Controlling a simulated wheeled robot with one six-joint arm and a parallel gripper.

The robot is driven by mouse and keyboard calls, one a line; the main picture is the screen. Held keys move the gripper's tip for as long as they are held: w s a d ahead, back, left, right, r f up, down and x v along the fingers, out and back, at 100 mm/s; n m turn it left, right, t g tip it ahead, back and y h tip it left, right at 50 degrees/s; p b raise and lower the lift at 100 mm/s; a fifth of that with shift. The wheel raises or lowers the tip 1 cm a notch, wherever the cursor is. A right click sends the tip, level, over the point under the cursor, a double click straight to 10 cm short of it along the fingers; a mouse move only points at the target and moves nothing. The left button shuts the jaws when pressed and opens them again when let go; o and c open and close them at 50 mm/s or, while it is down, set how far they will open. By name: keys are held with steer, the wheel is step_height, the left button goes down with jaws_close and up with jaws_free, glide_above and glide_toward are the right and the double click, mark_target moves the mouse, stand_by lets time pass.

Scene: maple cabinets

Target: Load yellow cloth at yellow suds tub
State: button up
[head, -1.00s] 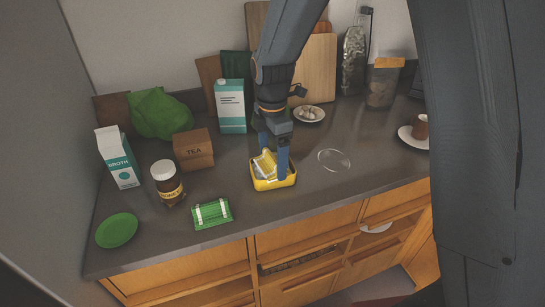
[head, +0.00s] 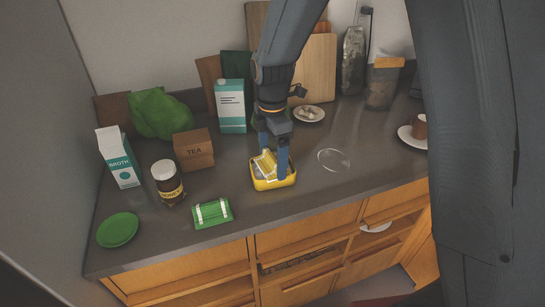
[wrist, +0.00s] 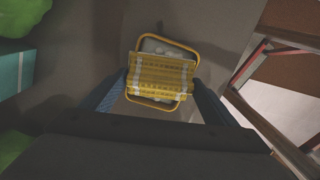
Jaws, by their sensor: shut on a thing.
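The yellow suds tub (head: 273,183) stands on the grey counter near its front edge, with pale suds inside; its yellow rim also shows in the wrist view (wrist: 150,100). The yellow cloth (head: 265,166), with white stripes, is between the fingers of my gripper (head: 273,165), at the tub's mouth. In the wrist view the cloth (wrist: 162,73) lies across the tub opening, and my gripper (wrist: 160,92) has a finger at each side of it. My gripper is shut on the cloth. How deep the cloth sits in the tub is hard to tell.
A green striped cloth (head: 213,213) and a green plate (head: 118,230) lie to the left. A honey jar (head: 167,183), tea box (head: 194,150) and broth carton (head: 118,158) stand behind them. A clear glass dish (head: 333,159) is close on the tub's right.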

mark_target(273, 157)
steer(key=shift+s, duration=0.1)
steer(key=shift+r+p, duration=2.65)
steer(key=shift+r, duration=0.85)
steer(key=shift+f, duration=0.1)
